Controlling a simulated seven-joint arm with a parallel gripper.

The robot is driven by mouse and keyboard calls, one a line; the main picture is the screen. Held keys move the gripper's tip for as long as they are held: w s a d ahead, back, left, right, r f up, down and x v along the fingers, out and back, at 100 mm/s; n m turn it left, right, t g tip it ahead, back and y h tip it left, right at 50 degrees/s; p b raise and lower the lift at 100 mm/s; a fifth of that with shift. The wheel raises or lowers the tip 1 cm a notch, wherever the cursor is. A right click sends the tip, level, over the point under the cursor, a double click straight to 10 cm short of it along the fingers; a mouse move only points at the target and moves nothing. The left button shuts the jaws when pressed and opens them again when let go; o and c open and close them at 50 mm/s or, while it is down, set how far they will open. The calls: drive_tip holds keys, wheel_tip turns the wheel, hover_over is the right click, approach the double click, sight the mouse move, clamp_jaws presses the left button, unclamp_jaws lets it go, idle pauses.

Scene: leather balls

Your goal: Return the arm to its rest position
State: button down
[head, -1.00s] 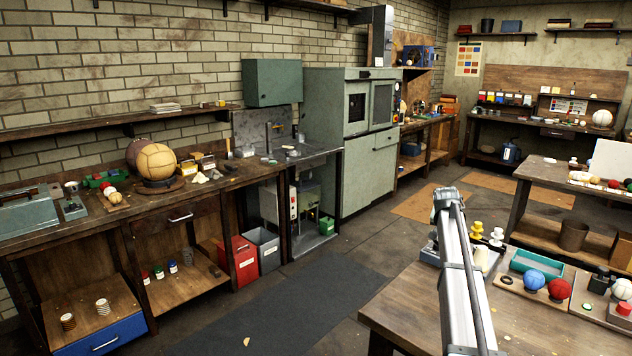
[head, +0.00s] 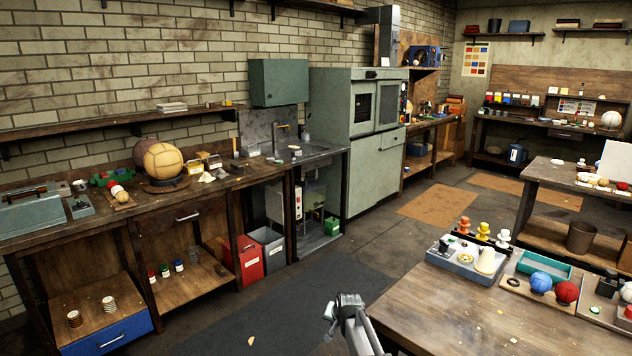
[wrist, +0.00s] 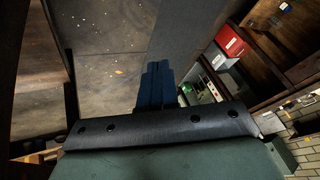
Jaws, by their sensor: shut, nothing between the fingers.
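My gripper (wrist: 155,68) shows in the wrist view as dark blue fingers standing close together, shut, with nothing between them. Behind the fingers are a black riveted band and a green surface. The floor lies beyond the fingertips, and no object touches them. In the head view, a grey part of my arm (head: 350,322) stands at the bottom centre, just left of the near workbench corner. I cannot make out the fingers in the head view.
The near workbench (head: 415,310) holds a blue-grey tray (head: 465,262), a teal tray (head: 543,268), a blue ball (head: 540,282) and a red ball (head: 566,292). A long bench (head: 75,232) lines the left wall, with a red bin (head: 248,262) below. Open floor lies between.

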drive_tip(key=s+d+f+n+g, duration=0.1)
drive_tip(key=s+d+f+g, duration=0.15)
drive_tip(key=s+f, duration=1)
drive_tip(key=s+d+f+n+g, duration=0.1)
drive_tip(key=s+d+f+g, duration=0.15)
drive_tip(key=s+f, duration=1)
drive_tip(key=s+d+f+g, duration=0.1)
drive_tip(key=s+d+g, duration=0.1)
drive_tip(key=s, duration=0.9)
drive_tip(key=s+d+f+n+g+h, duration=0.1)
drive_tip(key=s+g, duration=0.2)
drive_tip(key=s, duration=0.8)
drive_tip(key=s+d+f+n+g, duration=0.1)
drive_tip(key=s+d+f+g, duration=0.1)
drive_tip(key=s, duration=1)
drive_tip(key=shift+d+g+h, duration=0.3)
drive_tip(key=shift+d+g, duration=0.05)
drive_tip(key=shift+g, duration=0.15)
